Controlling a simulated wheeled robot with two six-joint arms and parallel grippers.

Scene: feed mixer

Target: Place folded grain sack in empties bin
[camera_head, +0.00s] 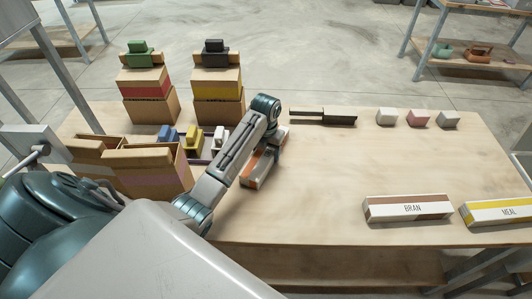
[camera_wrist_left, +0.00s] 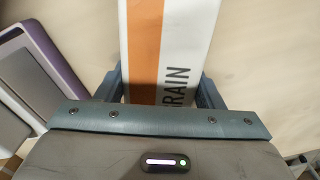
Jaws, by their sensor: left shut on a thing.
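The folded grain sack (camera_head: 257,172) is a long white packet with an orange stripe, over the middle-left of the table. My left gripper (camera_head: 270,150) is shut on it. In the left wrist view the sack (camera_wrist_left: 170,45) lies between the two fingers, and part of its "GRAIN" lettering shows. My forearm hides part of the sack in the head view, and I cannot tell whether it touches the table. Open cardboard boxes stand at the table's left, one with a pinkish band (camera_head: 153,180); none shows a readable empties label. My right gripper is not in view.
Stacked cartons with a green block (camera_head: 139,47) and a black block (camera_head: 214,46) stand at the back left. A dark flat tool (camera_head: 323,117) lies at the back. BRAN (camera_head: 408,207) and MEAL (camera_head: 498,211) packets lie front right. The middle right table is clear.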

